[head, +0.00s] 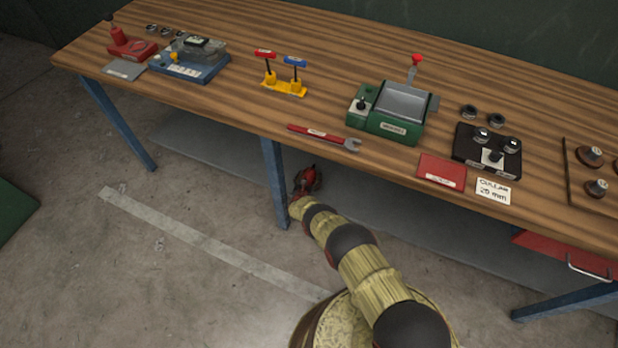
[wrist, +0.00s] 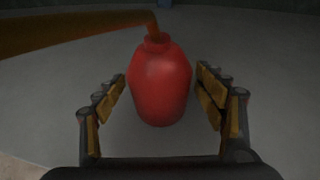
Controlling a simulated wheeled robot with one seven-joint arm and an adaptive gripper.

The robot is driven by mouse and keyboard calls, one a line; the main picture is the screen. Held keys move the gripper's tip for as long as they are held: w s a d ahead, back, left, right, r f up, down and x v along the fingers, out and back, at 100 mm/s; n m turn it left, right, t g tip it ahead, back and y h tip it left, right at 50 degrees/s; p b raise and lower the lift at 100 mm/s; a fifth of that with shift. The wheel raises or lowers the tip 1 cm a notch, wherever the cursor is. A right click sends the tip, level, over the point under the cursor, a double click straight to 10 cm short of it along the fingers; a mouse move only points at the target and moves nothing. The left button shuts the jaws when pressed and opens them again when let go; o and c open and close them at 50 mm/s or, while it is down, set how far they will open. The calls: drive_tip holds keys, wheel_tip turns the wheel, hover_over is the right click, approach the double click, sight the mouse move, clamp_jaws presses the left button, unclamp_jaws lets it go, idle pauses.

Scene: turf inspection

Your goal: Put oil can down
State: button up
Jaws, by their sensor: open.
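The red oil can (wrist: 160,82) stands upright in the wrist view, on a grey surface, with a long brown spout reaching from its top to the left. My gripper (wrist: 163,112) is open, with one finger on each side of the can and a visible gap to both. In the head view my gripper (head: 305,185) is at the end of my arm, low by the front edge of the workbench. A small dark red shape is there, and I cannot clearly tell the can from the gripper.
The wooden workbench (head: 330,60) carries a red wrench (head: 324,137), a green vise-like fixture (head: 388,112), a yellow stand (head: 284,87) and a black block (head: 487,150). A blue leg (head: 275,185) stands close left of my gripper. A grey lower shelf (head: 210,150) runs beneath.

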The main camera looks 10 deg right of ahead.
drive_tip(key=p+v, duration=0.4)
drive_tip(key=v, duration=0.2)
drive_tip(key=shift+s+a+r, duration=0.15)
drive_tip(key=shift+s+r, duration=0.1)
drive_tip(key=shift+r, duration=0.1)
drive_tip(key=shift+s+a, duration=0.15)
drive_tip(key=shift+s, duration=0.25)
